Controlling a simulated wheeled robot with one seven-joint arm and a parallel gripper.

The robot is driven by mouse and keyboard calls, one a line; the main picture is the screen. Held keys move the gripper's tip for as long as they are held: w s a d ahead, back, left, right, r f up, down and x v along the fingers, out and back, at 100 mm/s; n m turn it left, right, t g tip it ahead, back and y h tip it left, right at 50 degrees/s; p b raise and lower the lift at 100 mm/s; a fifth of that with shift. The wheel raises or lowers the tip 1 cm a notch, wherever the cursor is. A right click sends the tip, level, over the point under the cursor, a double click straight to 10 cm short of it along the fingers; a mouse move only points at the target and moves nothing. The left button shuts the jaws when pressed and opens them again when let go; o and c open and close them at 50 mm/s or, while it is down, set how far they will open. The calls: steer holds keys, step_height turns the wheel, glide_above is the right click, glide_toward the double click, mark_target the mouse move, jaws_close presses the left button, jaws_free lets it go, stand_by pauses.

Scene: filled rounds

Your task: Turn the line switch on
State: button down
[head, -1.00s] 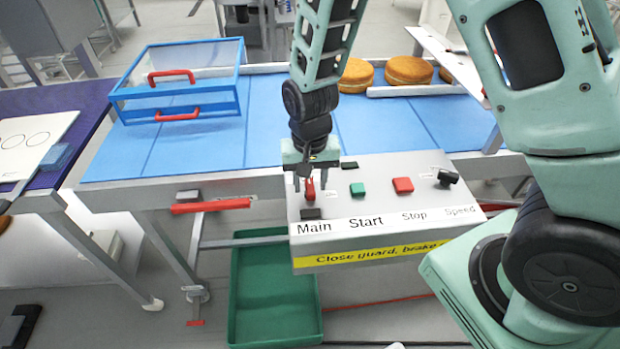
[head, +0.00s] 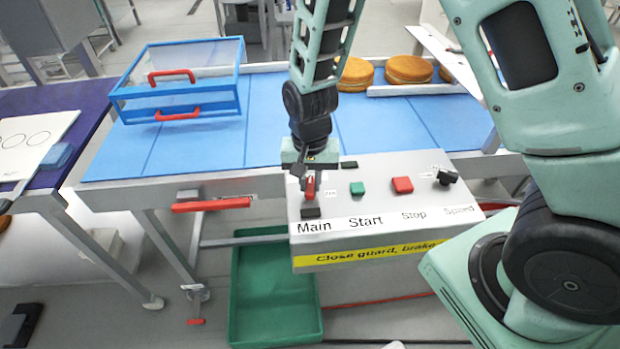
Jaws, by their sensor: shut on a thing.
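The control box (head: 340,240) stands in front of the blue conveyor. Its labels read Main, Start, Stop and Speed. The Main switch has a red lever (head: 310,187) above its label. My gripper (head: 309,185) points down over the left end of the box and is shut on the red lever. Its fingers hide part of the lever, so its exact tilt is hard to tell. The green Start button (head: 357,189), the red Stop button (head: 402,185) and the black Speed knob (head: 447,177) are to the right, apart from my gripper.
A clear guard with a blue frame (head: 240,90) and red handles stands on the conveyor (head: 210,150). Round filled cakes (head: 409,69) lie at the back right. A red bar handle (head: 211,205) is left of the box. A green crate (head: 240,290) stands below.

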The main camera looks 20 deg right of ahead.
mark_target(310, 185)
steer(key=m+p, duration=0.1)
steer(key=m, duration=0.3)
steer(key=shift+r+p, duration=0.15)
steer(key=shift+p, duration=0.2)
steer(key=m+p, duration=0.2)
steer(key=m, duration=0.2)
steer(key=shift+m, duration=0.4)
steer(key=m+p, duration=0.2)
steer(key=m, duration=0.2)
steer(key=shift+m+p, duration=0.3)
steer(key=shift+p, duration=0.05)
steer(key=shift+w+m+p, duration=0.1)
steer(key=shift+m+p, duration=0.7)
steer(key=shift+m, duration=0.7)
steer(key=c, duration=1.3)
jaws_free()
step_height(310, 185, up, 17)
steer(key=shift+r+p, duration=0.1)
steer(key=shift+p, duration=0.4)
